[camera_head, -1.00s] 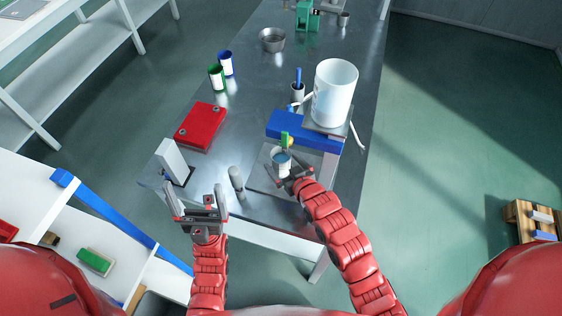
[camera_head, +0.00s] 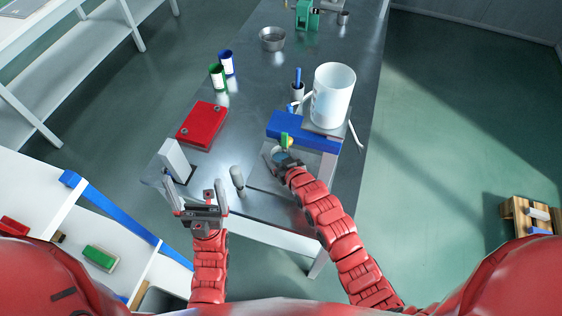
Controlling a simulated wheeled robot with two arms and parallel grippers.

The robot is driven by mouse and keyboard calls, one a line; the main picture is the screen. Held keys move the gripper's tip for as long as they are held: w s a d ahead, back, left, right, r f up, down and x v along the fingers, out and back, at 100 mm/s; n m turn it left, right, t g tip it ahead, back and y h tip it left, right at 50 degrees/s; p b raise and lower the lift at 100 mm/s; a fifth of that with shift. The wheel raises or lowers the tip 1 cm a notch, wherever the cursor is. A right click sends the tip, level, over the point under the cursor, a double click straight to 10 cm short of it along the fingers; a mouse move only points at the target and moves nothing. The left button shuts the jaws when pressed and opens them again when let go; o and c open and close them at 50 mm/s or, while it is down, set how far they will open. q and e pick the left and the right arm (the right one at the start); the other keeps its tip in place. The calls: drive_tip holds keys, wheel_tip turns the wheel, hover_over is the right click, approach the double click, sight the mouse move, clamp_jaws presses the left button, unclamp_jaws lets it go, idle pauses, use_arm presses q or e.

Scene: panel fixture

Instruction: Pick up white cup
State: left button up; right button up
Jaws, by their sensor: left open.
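The white cup (camera_head: 269,152) is under the yellow-green tap of the blue block, at the front of the metal table. Most of it is hidden behind my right gripper (camera_head: 282,160), and only a pale edge shows. My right gripper is right at the cup, but its fingertips are covered, so I cannot tell whether they close on it. My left gripper (camera_head: 202,194) is open and empty at the table's front left corner.
A large clear white container (camera_head: 333,96) stands behind the blue block (camera_head: 303,130). A red box (camera_head: 202,125), a white upright block (camera_head: 175,160) and a grey cylinder (camera_head: 237,178) stand to the left.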

drive_tip(key=c, duration=0.7)
drive_tip(key=shift+r, duration=0.15)
